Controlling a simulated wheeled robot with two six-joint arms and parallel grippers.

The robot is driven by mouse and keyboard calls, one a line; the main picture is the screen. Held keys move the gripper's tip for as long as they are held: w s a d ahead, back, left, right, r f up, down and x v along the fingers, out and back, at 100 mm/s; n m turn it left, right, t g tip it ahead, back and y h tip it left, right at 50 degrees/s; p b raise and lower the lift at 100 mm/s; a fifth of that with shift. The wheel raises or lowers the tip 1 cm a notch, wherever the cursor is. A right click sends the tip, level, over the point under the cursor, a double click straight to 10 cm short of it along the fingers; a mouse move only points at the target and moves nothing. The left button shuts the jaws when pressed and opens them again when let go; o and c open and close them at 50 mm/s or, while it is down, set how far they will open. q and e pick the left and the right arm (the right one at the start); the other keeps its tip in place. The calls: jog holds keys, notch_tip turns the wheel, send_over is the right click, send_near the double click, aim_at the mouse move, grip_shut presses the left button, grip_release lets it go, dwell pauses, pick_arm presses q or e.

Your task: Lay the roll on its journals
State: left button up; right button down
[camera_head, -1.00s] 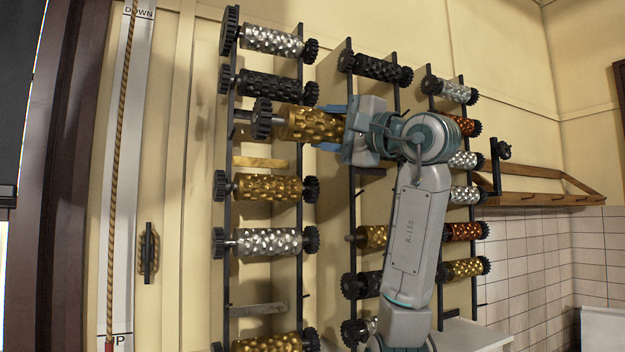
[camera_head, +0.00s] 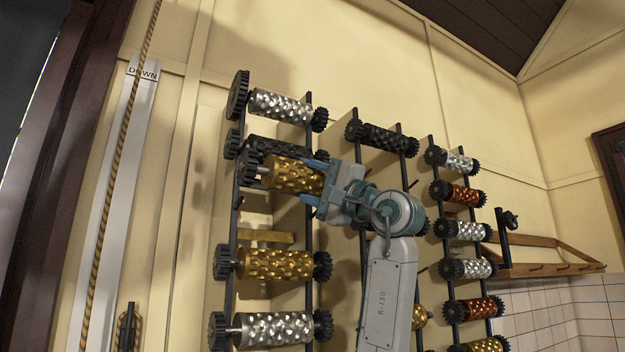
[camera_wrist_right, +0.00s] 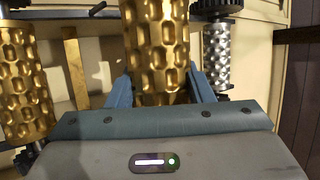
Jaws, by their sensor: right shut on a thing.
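A gold embossed roll (camera_head: 292,176) with a black gear (camera_head: 247,167) at its left end is held in front of the left rack (camera_head: 231,215). My right gripper (camera_head: 316,182) is shut on its right end. In the right wrist view the gold roll (camera_wrist_right: 156,50) stands between the two blue fingers (camera_wrist_right: 158,90). The held roll overlaps a black roll (camera_head: 275,150) behind it in the head view. I cannot tell whether its journals touch the rack. My left gripper is not in view.
Other rolls on the left rack are a silver one (camera_head: 280,106) above and a gold one (camera_head: 275,264) and a silver one (camera_head: 272,329) below. A bare wooden bar (camera_head: 264,236) shows beneath the held roll. More racked rolls (camera_head: 463,230) stand to the right, near a wooden shelf (camera_head: 550,268).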

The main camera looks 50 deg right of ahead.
jog(key=w, duration=0.3)
jog(key=shift+d+f, duration=0.2)
jog(key=shift+d, duration=0.05)
jog(key=w+d, duration=0.1)
jog(key=w, duration=0.1)
jog(key=w+f, duration=0.1)
jog(key=w, duration=0.2)
jog(key=w+d+f, duration=0.1)
jog(key=w, duration=0.1)
jog(key=shift+w+d+f+b, duration=0.1)
jog(key=shift+w+d+b, duration=0.25)
jog(key=shift+w, duration=0.05)
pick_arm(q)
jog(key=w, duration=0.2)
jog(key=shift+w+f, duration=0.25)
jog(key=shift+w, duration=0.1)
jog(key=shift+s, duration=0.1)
pick_arm(e)
jog(key=c, duration=0.7)
grip_release()
jog(key=shift+o, duration=0.5)
jog(key=shift+a, duration=0.15)
